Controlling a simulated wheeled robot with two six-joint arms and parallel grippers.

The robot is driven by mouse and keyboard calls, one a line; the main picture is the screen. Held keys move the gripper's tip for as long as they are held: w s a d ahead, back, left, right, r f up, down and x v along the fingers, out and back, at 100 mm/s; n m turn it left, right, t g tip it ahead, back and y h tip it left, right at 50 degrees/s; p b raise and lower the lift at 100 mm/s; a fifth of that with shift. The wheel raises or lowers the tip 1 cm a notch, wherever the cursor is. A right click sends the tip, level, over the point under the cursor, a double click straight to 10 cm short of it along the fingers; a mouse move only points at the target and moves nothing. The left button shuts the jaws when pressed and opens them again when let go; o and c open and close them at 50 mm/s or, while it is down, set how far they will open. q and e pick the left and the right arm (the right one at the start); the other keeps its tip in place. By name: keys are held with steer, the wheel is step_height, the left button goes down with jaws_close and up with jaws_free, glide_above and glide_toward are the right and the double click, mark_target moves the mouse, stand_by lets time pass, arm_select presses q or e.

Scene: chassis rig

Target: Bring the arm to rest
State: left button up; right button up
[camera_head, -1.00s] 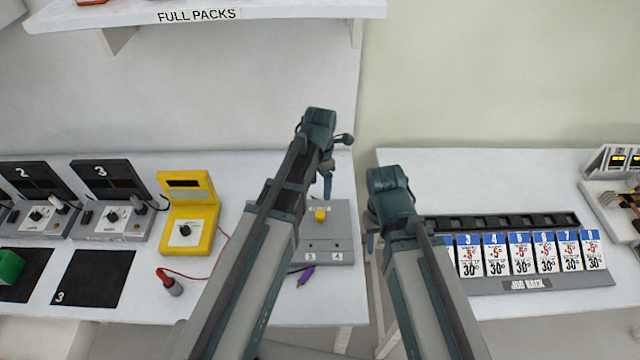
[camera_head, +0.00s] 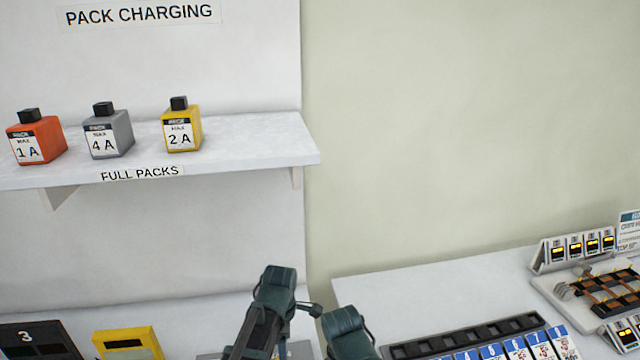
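My two arms come up from the bottom edge of the head view, close beside each other. My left arm's upper end shows in front of the left table, and my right arm's end is just right of it, near the gap between the two tables. Only dark teal joint parts of both arms show. The fingertips of both grippers are out of the picture or hidden, so neither gripper can be seen.
A shelf (camera_head: 240,148) marked FULL PACKS holds an orange pack (camera_head: 36,140), a grey pack (camera_head: 108,133) and a yellow pack (camera_head: 181,127). Below are a yellow meter (camera_head: 128,346) and a black unit marked 3 (camera_head: 40,340). The right table (camera_head: 430,290) carries a card rack (camera_head: 465,338).

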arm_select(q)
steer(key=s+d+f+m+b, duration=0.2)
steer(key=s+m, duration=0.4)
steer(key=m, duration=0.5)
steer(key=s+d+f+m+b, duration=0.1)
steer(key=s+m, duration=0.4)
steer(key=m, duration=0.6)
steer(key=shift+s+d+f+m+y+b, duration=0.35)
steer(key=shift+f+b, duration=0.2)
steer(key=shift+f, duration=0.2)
